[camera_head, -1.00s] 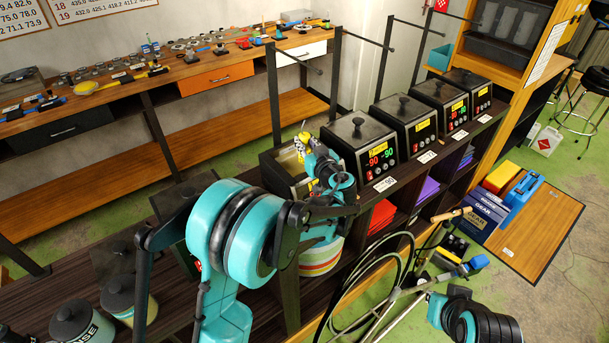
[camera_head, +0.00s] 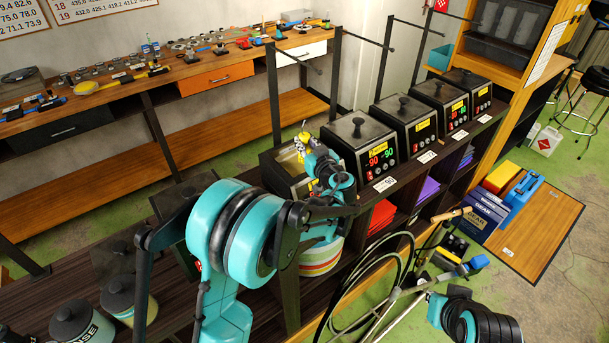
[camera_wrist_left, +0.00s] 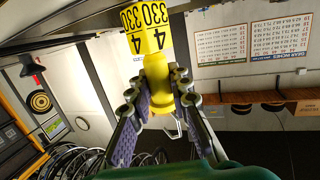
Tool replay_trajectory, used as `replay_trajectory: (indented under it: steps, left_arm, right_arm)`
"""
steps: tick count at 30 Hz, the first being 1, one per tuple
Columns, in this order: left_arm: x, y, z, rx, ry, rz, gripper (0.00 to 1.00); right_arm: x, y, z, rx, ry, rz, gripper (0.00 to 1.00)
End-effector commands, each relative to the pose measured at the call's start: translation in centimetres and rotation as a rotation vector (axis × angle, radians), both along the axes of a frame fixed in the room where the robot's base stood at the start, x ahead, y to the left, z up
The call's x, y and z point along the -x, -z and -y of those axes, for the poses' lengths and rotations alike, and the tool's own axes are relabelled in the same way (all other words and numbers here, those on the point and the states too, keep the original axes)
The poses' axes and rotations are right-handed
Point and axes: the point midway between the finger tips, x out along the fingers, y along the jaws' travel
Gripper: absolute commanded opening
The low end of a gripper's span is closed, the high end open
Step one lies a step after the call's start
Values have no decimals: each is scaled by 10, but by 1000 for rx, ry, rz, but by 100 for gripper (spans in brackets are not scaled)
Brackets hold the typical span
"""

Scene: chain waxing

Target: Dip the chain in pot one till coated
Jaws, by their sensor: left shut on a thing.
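My left gripper (camera_head: 308,150) is over the near end of the row of pots in the head view. It is shut on a yellow holder (camera_wrist_left: 158,88) with a yellow tag (camera_wrist_left: 148,36) marked 330 and 4 in the wrist view. The holder also shows as a small yellow shape (camera_head: 303,139) in the head view. Below and beside the gripper is a dark pot (camera_head: 277,170) without a lid, with a pale interior, partly hidden by my arm. I cannot make out the chain or whether it touches the wax.
Several lidded pots follow along the bench, the nearest (camera_head: 358,146) with red and green digits. Jars (camera_head: 70,322) stand at the lower left. A tool bench (camera_head: 215,78) runs along the wall. Black posts (camera_head: 273,100) rise behind the pots. Cables and a stand fill the floor at right.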

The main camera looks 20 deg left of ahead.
Motion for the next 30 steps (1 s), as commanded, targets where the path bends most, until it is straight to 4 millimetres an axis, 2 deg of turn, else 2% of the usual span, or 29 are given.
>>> replay_trajectory:
  steps: [16,30]
  left_arm:
    - [0,-2,0,-1,0,0,0]
    - [0,-40,0,-1,0,0,0]
  right_arm:
    - [0,-1,0,0,0,0,0]
    - [0,-27,0,0,0,0,0]
